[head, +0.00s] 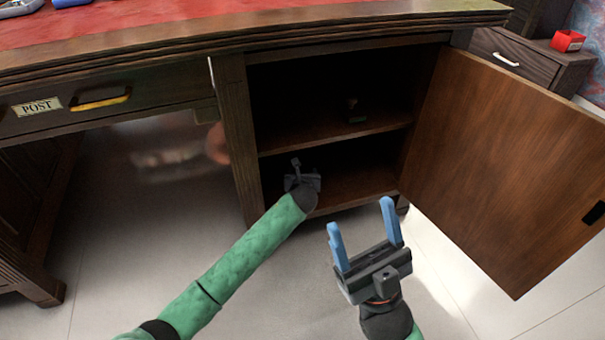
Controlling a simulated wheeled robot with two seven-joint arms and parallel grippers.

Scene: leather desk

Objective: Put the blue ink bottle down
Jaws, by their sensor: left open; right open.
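My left gripper (297,165) reaches to the lower front opening of the open cabinet (233,130). It is small, dark and seen mostly from behind. It is open, and I see nothing held in it. My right gripper (362,222) is open and empty, with blue fingers pointing up, in front of the cabinet above the floor. A small dark object (352,103) stands on the cabinet's middle shelf (300,142). It is too dim to tell if it is the blue ink bottle. No clearly blue bottle shows.
The wooden cabinet door (520,160) stands swung open to the right. The desk's red leather top (200,20) is above, with a blue item (70,3) cut off at the top left. A drawer labelled POST (38,107) is at left. A red box (567,41) sits at far right.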

